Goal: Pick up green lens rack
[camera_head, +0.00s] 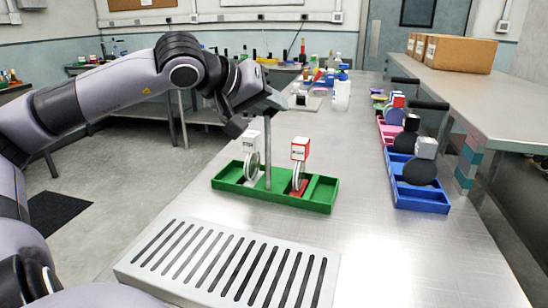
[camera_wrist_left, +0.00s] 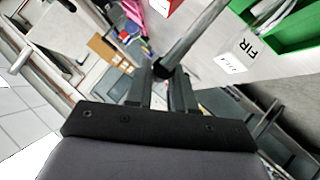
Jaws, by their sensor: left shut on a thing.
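The green lens rack (camera_head: 322,203) is a long green tray with compartments and an upright grey post (camera_head: 267,160) in its middle. It looks to rest on the metal table. A white-topped lens (camera_head: 250,158) stands left of the post, and a red-and-white-topped lens (camera_head: 300,160) stands to its right. My left gripper (camera_head: 264,112) is shut on the top of the post. The wrist view shows the fingers (camera_wrist_left: 162,80) closed at the grey post (camera_wrist_left: 192,38), with part of the green rack (camera_wrist_left: 296,38) at upper right. My right gripper is in neither view.
A slotted metal block (camera_head: 230,262) lies in front of the rack. A white bottle (camera_head: 342,95) stands behind. Bare table lies between the green and blue racks.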

